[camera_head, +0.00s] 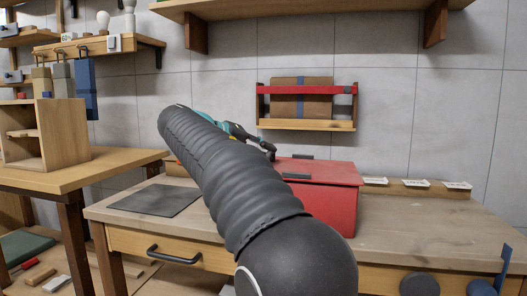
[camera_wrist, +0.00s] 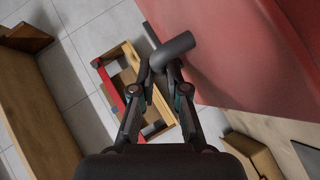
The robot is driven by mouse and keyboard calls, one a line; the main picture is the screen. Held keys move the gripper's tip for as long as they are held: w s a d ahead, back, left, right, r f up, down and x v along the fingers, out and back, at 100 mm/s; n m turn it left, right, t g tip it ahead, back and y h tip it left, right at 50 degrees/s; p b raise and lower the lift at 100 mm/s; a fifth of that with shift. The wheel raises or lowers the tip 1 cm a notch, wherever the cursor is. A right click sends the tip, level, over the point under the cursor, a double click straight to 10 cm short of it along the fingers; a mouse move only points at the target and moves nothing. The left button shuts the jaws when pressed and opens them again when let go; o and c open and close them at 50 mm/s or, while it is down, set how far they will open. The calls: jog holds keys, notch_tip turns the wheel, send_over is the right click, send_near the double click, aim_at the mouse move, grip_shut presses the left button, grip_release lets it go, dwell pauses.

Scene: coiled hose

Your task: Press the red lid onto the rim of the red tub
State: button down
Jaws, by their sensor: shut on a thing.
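The red tub (camera_head: 343,208) stands on the workbench, partly hidden behind my arm. The red lid (camera_head: 325,172) lies over its top; I cannot tell whether a gap remains at the rim. Dark bars show on the lid's top. My gripper (camera_head: 269,152) is at the lid's left side in the head view, its tips partly hidden. In the wrist view my gripper (camera_wrist: 163,75) is shut on a dark grey round handle (camera_wrist: 177,48) beside the lid's red surface (camera_wrist: 215,50).
A dark square mat (camera_head: 155,200) lies on the bench (camera_head: 420,225) left of my arm. Small labelled holders (camera_head: 415,183) line the back right. A wall shelf (camera_head: 305,125) with a brown box and red bar hangs behind. The bench's right side is mostly clear.

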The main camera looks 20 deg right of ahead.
jog(key=shift+f+b, duration=0.35)
jog(key=shift+f, duration=0.3)
dwell(1.4)
jog(key=c, duration=1.1)
grip_release()
jog(key=shift+a+r, duration=0.1)
jog(key=shift+r, duration=0.05)
jog(key=v, duration=1.1)
jog(key=shift+a, duration=0.35)
jog(key=shift+s+a+r, duration=0.1)
jog(key=shift+s+r, duration=0.05)
